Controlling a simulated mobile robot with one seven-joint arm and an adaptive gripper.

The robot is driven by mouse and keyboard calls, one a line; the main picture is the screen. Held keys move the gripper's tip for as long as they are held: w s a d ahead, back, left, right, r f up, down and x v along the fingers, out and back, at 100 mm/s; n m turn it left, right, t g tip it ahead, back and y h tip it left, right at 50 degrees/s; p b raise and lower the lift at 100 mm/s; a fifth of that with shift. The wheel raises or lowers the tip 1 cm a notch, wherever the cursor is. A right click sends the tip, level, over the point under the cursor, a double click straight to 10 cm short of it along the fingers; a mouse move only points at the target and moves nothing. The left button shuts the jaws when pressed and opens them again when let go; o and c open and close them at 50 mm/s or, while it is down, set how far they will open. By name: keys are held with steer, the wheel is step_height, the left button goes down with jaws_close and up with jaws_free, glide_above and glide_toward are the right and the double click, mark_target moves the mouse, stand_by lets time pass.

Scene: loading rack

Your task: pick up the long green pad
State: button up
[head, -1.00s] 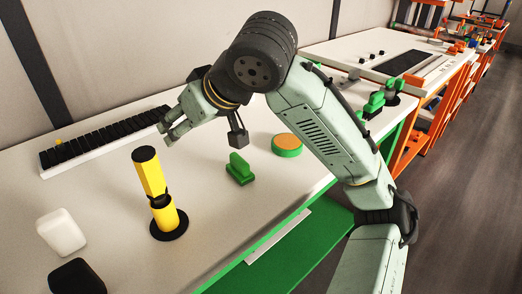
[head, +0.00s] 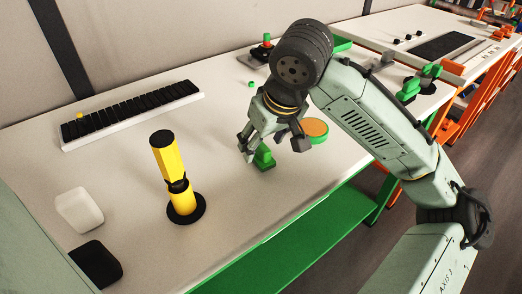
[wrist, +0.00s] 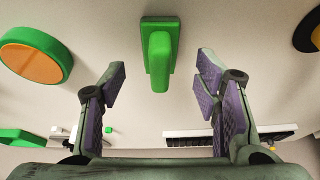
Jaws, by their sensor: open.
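The long green pad (head: 264,158) stands on the white table, with a flat green base and a raised narrow body. In the wrist view the pad (wrist: 158,52) lies between and just beyond my two fingertips. My gripper (head: 273,150) is open and empty, close above the pad, with one finger on each side of it. In the wrist view my gripper (wrist: 160,82) shows both purple-lined fingers wide apart. Part of the pad is hidden behind my fingers in the head view. I cannot tell the exact height gap.
A round green pad with an orange top (head: 315,129) stands close to the right. A yellow and black upright tool (head: 170,165) stands to the left. A black-keyed strip (head: 130,115) lies behind, and a white block (head: 78,210) sits front left.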

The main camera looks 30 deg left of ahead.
mark_target(262, 145)
steer(key=shift+x, duration=1.5)
steer(key=shift+c, duration=0.3)
steer(key=c, duration=1.2)
